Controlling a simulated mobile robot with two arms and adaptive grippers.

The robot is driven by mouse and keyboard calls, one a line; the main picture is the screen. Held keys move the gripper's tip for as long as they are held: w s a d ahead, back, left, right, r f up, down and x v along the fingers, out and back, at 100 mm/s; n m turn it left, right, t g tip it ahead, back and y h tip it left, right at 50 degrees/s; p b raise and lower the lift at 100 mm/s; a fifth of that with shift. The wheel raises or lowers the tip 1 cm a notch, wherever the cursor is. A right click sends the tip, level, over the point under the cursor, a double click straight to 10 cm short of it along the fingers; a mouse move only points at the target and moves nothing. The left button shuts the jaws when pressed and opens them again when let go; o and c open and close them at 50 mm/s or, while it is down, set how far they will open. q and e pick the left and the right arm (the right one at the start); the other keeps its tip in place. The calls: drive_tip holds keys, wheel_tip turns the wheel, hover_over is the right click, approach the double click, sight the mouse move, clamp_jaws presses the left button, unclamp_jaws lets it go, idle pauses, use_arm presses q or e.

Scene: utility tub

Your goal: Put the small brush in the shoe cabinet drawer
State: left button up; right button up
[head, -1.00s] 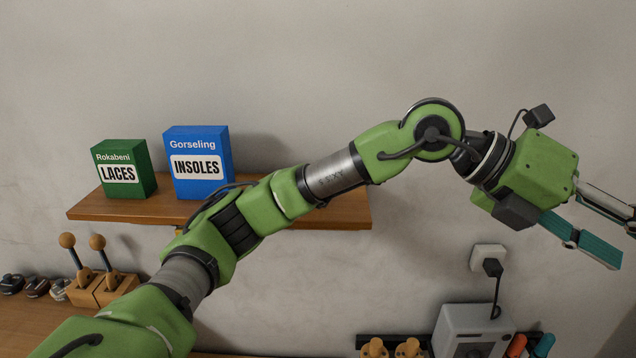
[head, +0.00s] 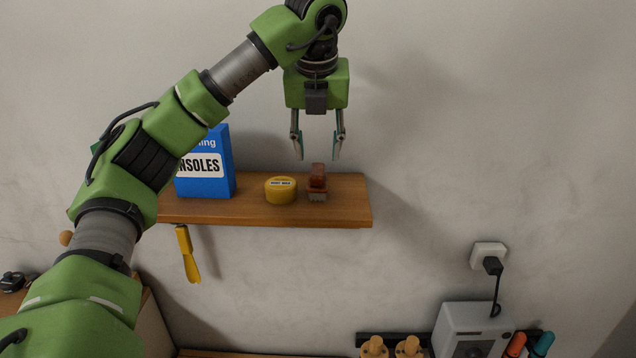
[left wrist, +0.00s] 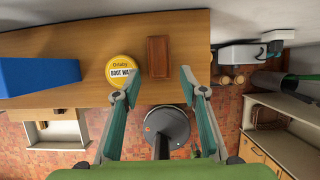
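The small brush (head: 317,183), with a reddish-brown wooden top and pale bristles, stands on the wall shelf (head: 345,212) near its right end. My left gripper (head: 318,154) points down above the brush, open and empty, with a gap between its fingertips and the wood. In the left wrist view the brush (left wrist: 160,56) lies ahead between the spread fingers (left wrist: 160,78). A pale drawer-like unit (left wrist: 55,130) shows at lower left there; I cannot tell for sure that it is the shoe cabinet drawer. My right gripper is not in view.
A yellow boot wax tin (head: 281,191) stands close left of the brush, with a blue insoles box (head: 207,180) farther left. A yellow shoehorn-like tool (head: 187,254) hangs below the shelf. A grey appliance (head: 470,330) stands low right. The shelf right of the brush is clear.

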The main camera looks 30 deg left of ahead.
sight(317, 170)
use_arm(q)
drive_tip(key=x, duration=0.3)
drive_tip(key=shift+a+f+p, duration=0.15)
drive_tip(key=shift+p, duration=0.25)
drive_tip(key=shift+w+a+f+p, duration=0.1)
drive_tip(key=shift+w+f+p, duration=0.05)
drive_tip(key=shift+f+p, duration=0.25)
drive_tip(key=p+x, duration=0.2)
drive_tip(key=x, duration=0.2)
drive_tip(key=shift+w+a+f, duration=0.15)
drive_tip(key=shift+w+f, duration=0.05)
drive_tip(key=shift+f, duration=0.05)
drive_tip(key=c, duration=1)
drive_tip(key=shift+r, duration=0.15)
drive_tip(key=shift+c, duration=0.2)
